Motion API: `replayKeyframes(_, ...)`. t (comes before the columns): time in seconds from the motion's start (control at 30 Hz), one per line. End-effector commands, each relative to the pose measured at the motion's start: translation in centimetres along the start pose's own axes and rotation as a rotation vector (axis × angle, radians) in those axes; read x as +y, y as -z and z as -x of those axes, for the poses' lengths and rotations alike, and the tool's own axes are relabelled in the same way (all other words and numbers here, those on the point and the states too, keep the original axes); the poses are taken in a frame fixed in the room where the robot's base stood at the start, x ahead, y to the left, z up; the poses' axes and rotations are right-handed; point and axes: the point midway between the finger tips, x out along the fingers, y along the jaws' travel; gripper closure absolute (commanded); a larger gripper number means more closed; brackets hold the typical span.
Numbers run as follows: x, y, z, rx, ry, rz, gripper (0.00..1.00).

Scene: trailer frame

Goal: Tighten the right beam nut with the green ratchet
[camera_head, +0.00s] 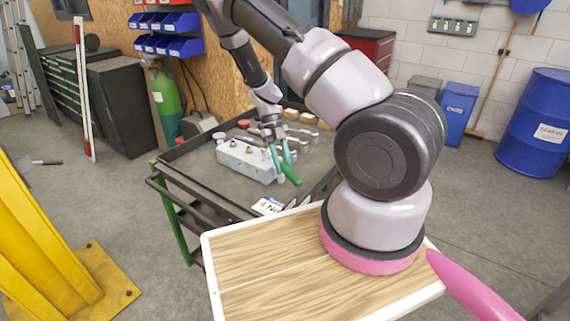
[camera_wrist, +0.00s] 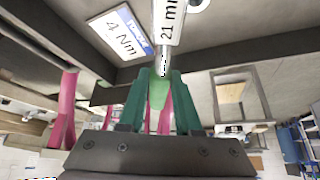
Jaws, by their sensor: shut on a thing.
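My gripper (camera_head: 282,167) hangs over the front right part of the tool cart, its teal fingers pointing down. In the wrist view my gripper (camera_wrist: 158,84) is shut around the green handle of the green ratchet (camera_wrist: 158,94). The ratchet's metal shaft carries a "21 mm" label and runs up out of that view. In the head view the green handle (camera_head: 291,174) slants out below the fingers. The grey beam (camera_head: 243,162) lies on the cart just left of my gripper, with several nuts on top. The fingers partly cover its right end, so contact between ratchet and right nut cannot be told.
The dark cart top (camera_head: 205,175) has a raised rim. Several other tools (camera_head: 300,130) lie behind the beam. A "4 Nm" card (camera_head: 268,206) lies near the front edge. A yellow post (camera_head: 40,240) stands left, and a blue drum (camera_head: 537,125) far right.

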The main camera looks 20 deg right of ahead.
Motion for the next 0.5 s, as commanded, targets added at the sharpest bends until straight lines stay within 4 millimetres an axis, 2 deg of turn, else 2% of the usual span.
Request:
replayKeyframes(0.2,1.5,0.0,0.0,0.001,-0.053,-0.083,1.00)
replayKeyframes(0.5,1.4,-0.1,0.0,0.001,-0.048,-0.074,1.00)
